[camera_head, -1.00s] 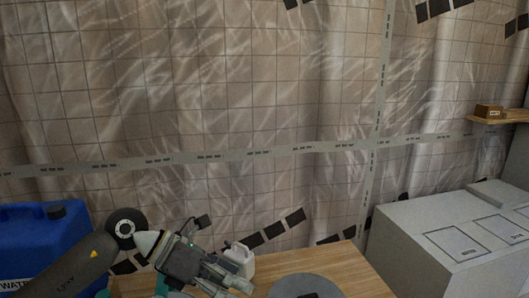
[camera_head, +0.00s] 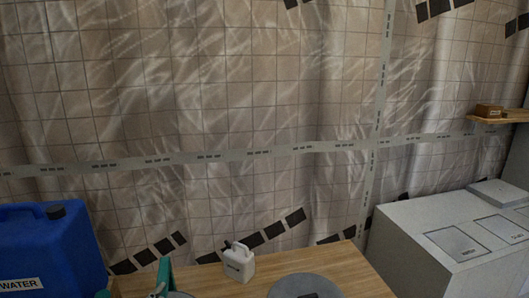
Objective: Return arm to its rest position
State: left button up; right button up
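Neither of my grippers shows in the head view now, so I cannot see whether they are open or shut. No part of my arms can be made out for sure. The space above the wooden table (camera_head: 341,269), at the bottom of the view, is clear of any arm.
A blue water container (camera_head: 40,245) stands at the left. A white jug (camera_head: 239,264), a teal object (camera_head: 165,274) and a grey round item (camera_head: 303,285) are on the table. A grey-white cabinet (camera_head: 410,235) stands at the right, below a wooden shelf (camera_head: 508,117). A tiled sheet hangs behind.

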pick_arm(q)
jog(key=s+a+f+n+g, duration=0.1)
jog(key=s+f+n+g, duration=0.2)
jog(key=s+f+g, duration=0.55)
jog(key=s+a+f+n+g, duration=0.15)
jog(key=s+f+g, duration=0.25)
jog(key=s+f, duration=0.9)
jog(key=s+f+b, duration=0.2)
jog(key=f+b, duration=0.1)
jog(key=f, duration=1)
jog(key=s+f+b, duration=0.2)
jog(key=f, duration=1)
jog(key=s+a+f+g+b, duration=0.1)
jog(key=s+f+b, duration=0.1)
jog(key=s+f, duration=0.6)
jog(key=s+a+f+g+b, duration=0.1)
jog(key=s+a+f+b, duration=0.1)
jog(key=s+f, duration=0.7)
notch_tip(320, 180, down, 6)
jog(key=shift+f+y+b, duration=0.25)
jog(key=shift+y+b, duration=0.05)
jog(key=shift+b, duration=0.2)
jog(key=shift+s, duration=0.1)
